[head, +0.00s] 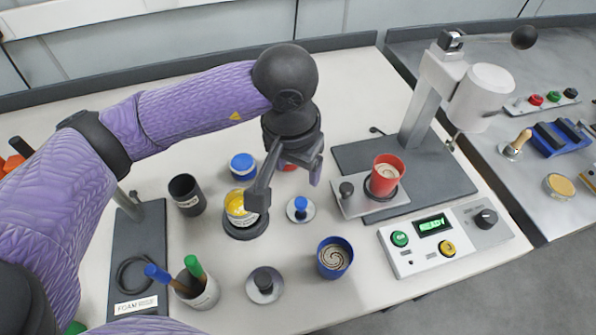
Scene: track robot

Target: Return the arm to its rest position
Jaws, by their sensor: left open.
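My left arm reaches in from the left in the head view, and its purple sleeve runs across the upper left. My left gripper (289,180) is open, with nothing seen between its fingers, and hangs above the middle of the table. In the picture one finger overlaps the right edge of a yellow-topped can (236,203) on a dark round base. I cannot tell whether they touch. A red item (289,167) is mostly hidden behind the gripper. My right gripper is not in view.
A blue cup (335,258), a black cup (186,194) and a pen holder (197,288) stand on the white table (330,300). A panel (446,238) reads READY.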

